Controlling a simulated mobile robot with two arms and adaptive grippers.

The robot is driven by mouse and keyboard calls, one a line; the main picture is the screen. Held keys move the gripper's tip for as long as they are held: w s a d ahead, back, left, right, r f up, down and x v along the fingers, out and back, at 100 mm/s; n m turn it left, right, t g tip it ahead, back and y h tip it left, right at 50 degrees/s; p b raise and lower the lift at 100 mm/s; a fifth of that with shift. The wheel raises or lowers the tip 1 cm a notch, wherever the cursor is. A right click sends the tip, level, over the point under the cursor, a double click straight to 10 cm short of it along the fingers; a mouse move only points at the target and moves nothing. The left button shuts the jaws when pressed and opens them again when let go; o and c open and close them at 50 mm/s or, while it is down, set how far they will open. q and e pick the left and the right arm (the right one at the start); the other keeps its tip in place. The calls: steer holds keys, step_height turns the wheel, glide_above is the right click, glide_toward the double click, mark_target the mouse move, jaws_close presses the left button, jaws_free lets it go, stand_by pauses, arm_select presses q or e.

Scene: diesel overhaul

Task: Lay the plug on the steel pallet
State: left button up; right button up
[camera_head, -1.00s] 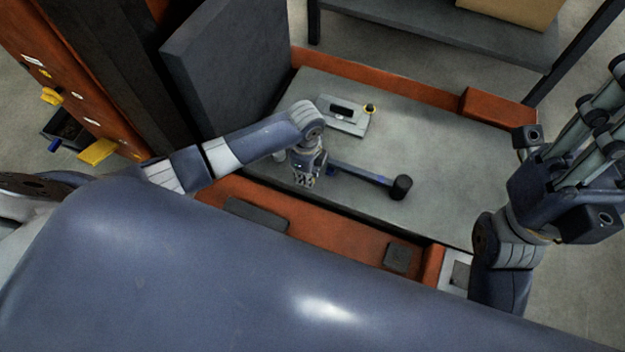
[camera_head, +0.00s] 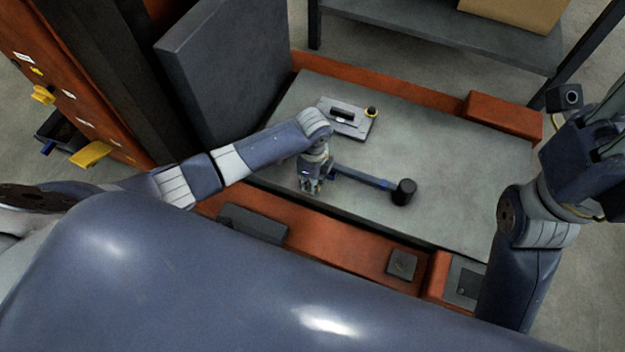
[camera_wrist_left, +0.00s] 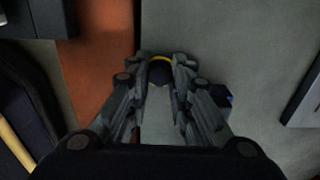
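The steel pallet (camera_head: 450,150) is a grey flat deck with orange edging in the head view; its grey top also shows in the left wrist view (camera_wrist_left: 215,45). My left gripper (camera_head: 311,187) points down over the near left part of the pallet. In the left wrist view, its fingertips (camera_wrist_left: 166,66) are close on both sides of a dark round plug (camera_wrist_left: 159,74) with a yellow rim. The plug is hidden in the head view, and I cannot tell whether it touches the pallet. My right gripper (camera_head: 598,150) is off the pallet's right side, partly cut off.
A mallet (camera_head: 404,192) with a dark head lies just right of my left gripper. Behind it is a light plate (camera_head: 340,122) with a dark slot and a yellow-ringed black piece (camera_head: 371,112). A grey upright panel (camera_head: 225,70) stands left. The pallet's right half is clear.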

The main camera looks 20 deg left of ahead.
arm_select(q)
steer(key=shift+o, duration=1.4)
